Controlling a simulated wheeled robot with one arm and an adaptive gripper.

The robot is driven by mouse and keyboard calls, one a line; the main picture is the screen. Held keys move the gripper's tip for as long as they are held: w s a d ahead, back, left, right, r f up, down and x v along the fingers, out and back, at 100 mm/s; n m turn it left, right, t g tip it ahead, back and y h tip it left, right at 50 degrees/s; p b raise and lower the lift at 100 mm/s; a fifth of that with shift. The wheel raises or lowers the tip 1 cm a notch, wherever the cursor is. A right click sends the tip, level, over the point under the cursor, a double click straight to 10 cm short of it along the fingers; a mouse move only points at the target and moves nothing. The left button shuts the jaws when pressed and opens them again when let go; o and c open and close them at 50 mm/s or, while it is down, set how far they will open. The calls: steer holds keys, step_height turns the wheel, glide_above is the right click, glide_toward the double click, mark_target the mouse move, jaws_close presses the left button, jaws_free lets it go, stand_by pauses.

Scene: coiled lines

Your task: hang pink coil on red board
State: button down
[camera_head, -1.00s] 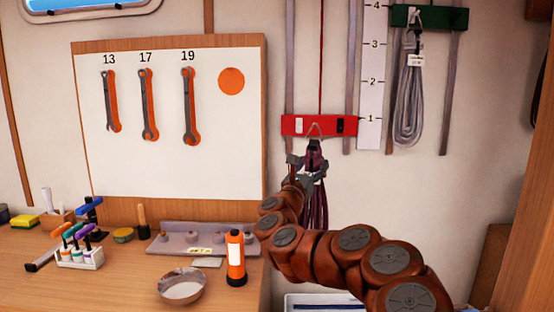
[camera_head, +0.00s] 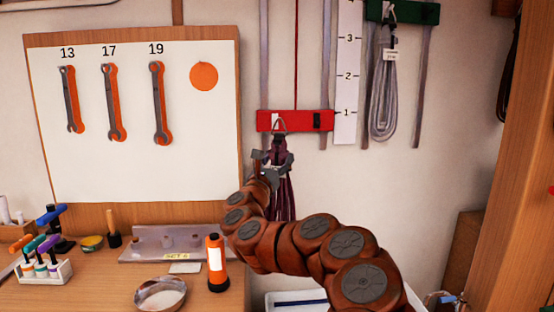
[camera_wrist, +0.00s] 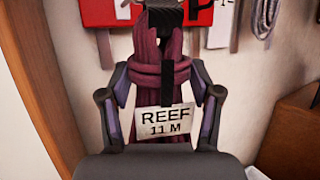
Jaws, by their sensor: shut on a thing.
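The pink coil (camera_head: 284,200) looks dark maroon and hangs upright just below and in front of the red board (camera_head: 297,121). Its wraps also show in the wrist view (camera_wrist: 176,52), with a white tag (camera_wrist: 165,122) reading REEF 11 M. A grey triangular loop (camera_head: 280,124) at the coil's top overlaps the board's lower left part. I cannot tell whether the loop is over a hook. My gripper (camera_head: 273,166) is shut on the coil's upper part, with a finger on each side in the wrist view. The board's lower edge shows at the top there (camera_wrist: 200,16).
A grey coil (camera_head: 383,95) hangs from a green board (camera_head: 405,12) at the upper right. A numbered strip (camera_head: 346,75) stands between the boards. A wrench panel (camera_head: 130,165) is at the left, above a bench with an orange bottle (camera_head: 217,265) and a bowl (camera_head: 160,293).

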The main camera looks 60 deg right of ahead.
steer(key=w+d+f+p, duration=0.1)
steer(key=w+d+p, duration=0.4)
steer(key=d, duration=0.1)
steer(key=shift+w+d+f, duration=0.15)
steer(key=shift+d+f, duration=0.1)
stand_by(1.3)
steer(key=shift+d+f+b, duration=0.2)
steer(key=shift+b, duration=0.55)
stand_by(0.4)
steer(key=shift+c, duration=2.2)
jaws_free()
steer(key=shift+o, duration=1.4)
steer(key=shift+r, duration=0.15)
